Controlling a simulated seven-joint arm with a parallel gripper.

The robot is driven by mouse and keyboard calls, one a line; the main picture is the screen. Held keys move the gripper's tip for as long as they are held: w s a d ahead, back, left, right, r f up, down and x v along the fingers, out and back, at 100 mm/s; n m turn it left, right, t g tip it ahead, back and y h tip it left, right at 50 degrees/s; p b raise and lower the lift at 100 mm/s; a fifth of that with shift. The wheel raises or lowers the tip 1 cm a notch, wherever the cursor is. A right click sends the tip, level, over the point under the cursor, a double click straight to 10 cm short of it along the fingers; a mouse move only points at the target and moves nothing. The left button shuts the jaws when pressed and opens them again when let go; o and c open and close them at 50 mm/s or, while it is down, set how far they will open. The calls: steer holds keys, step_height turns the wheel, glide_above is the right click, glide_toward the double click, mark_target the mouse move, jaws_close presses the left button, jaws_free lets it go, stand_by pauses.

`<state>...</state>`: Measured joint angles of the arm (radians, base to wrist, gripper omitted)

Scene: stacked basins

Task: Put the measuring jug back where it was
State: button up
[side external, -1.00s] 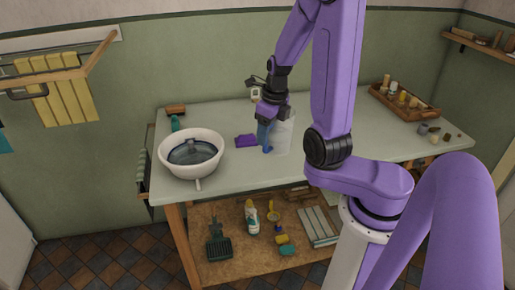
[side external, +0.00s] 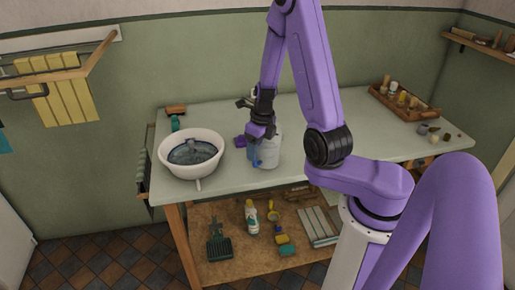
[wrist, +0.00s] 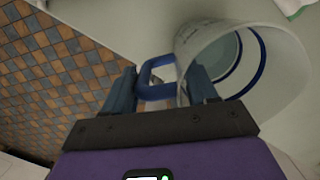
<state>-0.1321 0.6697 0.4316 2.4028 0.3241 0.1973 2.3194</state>
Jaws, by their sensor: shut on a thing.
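The measuring jug is a pale translucent vessel with a blue rim and a blue handle. In the side view the jug (side external: 268,153) is upright, or close to it, at the front middle of the bench, right of the basin. My gripper (side external: 258,143) is over its left side. In the wrist view my gripper (wrist: 163,88) is shut on the blue handle (wrist: 150,72), with the jug (wrist: 292,62) open-mouthed on the right. I cannot tell whether the jug's base touches the bench.
A white basin (side external: 166,158) with dark water stands left of the jug. A wooden tray (side external: 414,113) with bottles is at the back right. The bench (side external: 330,165) is clear right of the jug.

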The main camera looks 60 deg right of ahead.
steer(key=shift+f, duration=0.3)
steer(key=o, duration=1)
steer(key=shift+o, duration=0.2)
steer(key=shift+r, duration=0.1)
step_height(320, 180, up, 12)
steer(key=s, duration=0.2)
steer(key=w+a+n, duration=0.2)
steer(key=a+n, duration=0.5)
steer(key=n, duration=0.5)
steer(key=s+a+r+m, duration=0.1)
steer(key=s+a+m, duration=0.2)
steer(key=s+m, duration=0.4)
steer(key=s+a+m+g, duration=0.1)
steer(key=s+a+m, duration=0.2)
steer(key=s+m, duration=0.4)
steer(key=s+a+r+m, duration=0.1)
steer(key=s+a+m, duration=0.2)
steer(key=m, duration=1.8)
steer(key=s, duration=0.4)
steer(key=shift+s+a+r, duration=0.15)
steer(key=shift+a+r, duration=0.15)
steer(key=shift+r, duration=0.05)
